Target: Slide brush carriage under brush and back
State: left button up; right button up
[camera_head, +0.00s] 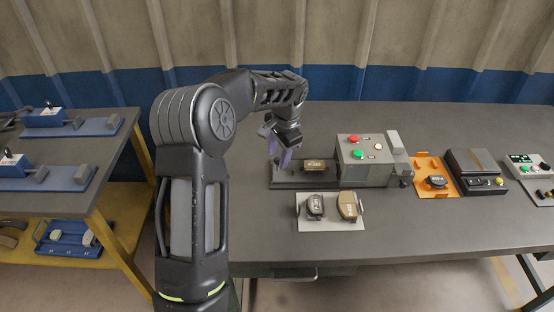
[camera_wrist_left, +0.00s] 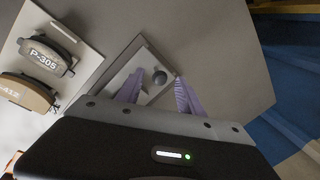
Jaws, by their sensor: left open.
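The brush machine is a grey box (camera_head: 365,158) with green and red buttons, standing on the table. A dark rail base (camera_head: 290,184) extends left from it and carries a brownish brake shoe (camera_head: 314,165) beside the box. My left gripper (camera_head: 286,158) is over the left end of this base, purple fingers pointing down. In the left wrist view, the fingers (camera_wrist_left: 158,92) are apart and empty. A dark round knob (camera_wrist_left: 160,77) on a grey plate shows between them; I cannot tell its depth from the fingertips. The brush itself is hidden.
A pale tray (camera_head: 332,226) holds two brake shoes in front of the machine. An orange tray (camera_head: 424,160), a black device (camera_head: 475,162) and a control box (camera_head: 522,159) stand to the right. A side table (camera_head: 75,147) is at left. The table behind the machine is clear.

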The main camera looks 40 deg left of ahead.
aim_at(278, 158)
pick_arm(q)
jog(key=shift+a+f, duration=0.15)
jog(key=shift+f, duration=0.65)
jog(key=shift+a+f, duration=0.15)
jog(key=shift+f, duration=0.65)
jog(key=shift+c, duration=0.5)
grip_shut()
jog(key=shift+w, duration=0.1)
